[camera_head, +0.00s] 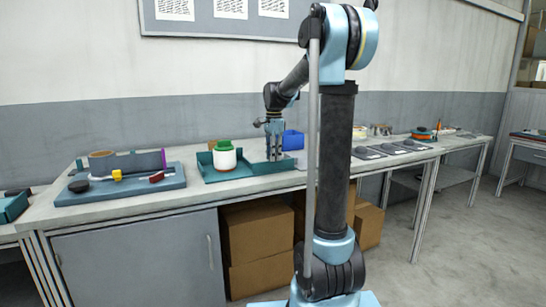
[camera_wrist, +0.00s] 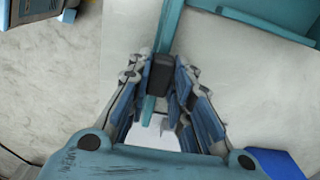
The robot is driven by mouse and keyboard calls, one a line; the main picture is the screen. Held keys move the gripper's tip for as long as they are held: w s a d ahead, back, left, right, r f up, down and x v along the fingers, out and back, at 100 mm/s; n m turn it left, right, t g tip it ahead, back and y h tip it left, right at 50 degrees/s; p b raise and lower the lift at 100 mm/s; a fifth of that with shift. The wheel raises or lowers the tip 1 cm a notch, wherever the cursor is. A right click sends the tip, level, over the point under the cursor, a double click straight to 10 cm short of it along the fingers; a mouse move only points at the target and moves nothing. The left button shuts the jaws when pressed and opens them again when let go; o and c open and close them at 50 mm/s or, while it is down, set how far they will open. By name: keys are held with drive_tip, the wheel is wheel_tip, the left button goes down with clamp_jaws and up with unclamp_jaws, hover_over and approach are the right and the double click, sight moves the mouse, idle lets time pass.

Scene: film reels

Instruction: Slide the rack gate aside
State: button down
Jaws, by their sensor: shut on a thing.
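A teal rack (camera_head: 222,177) stands on the bench in the head view, with a white round item topped in green (camera_head: 224,158) in it. My gripper (camera_head: 275,157) points down at the rack's right side. In the wrist view my gripper (camera_wrist: 163,85) is shut on a dark block, which I take as the gate handle (camera_wrist: 161,68). The handle sits on a narrow teal strip, apparently the rack gate (camera_wrist: 167,28). Most of the gate is hidden by the fingers, so I cannot tell how far it stands open.
A blue bin (camera_head: 292,140) stands behind my gripper. A teal board (camera_head: 120,190) with small items lies on the left of the bench. Flat dark pieces (camera_head: 368,153) lie to the right. Cardboard boxes (camera_head: 258,240) fill the space below the bench.

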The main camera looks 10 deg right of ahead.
drive_tip(key=shift+w+d, duration=0.15)
drive_tip(key=shift+d, duration=0.15)
drive_tip(key=c, duration=1.5)
unclamp_jaws()
drive_tip(key=shift+d, duration=0.1)
drive_tip(key=shift+c, duration=0.2)
drive_tip(key=shift+o, duration=0.5)
wheel_tip(320, 180, up, 12)
drive_tip(key=shift+f, duration=0.1)
drive_tip(key=s+d+f+n, duration=0.1)
drive_tip(key=s+f+n, duration=0.1)
drive_tip(key=s+f, duration=0.35)
drive_tip(key=s+d+f+n+t, duration=0.1)
drive_tip(key=s+d+f+n, duration=0.15)
drive_tip(key=s, duration=0.55)
drive_tip(key=s+d+f+n, duration=0.1)
drive_tip(key=s+f+n, duration=0.2)
drive_tip(key=s, duration=0.4)
drive_tip(key=s+d+f+n+t, duration=0.1)
drive_tip(key=s+f+n, duration=0.6)
drive_tip(key=s+f, duration=0.9)
wheel_tip(320, 180, down, 2)
drive_tip(key=shift+d+f, duration=0.1)
drive_tip(key=shift+d, duration=0.3)
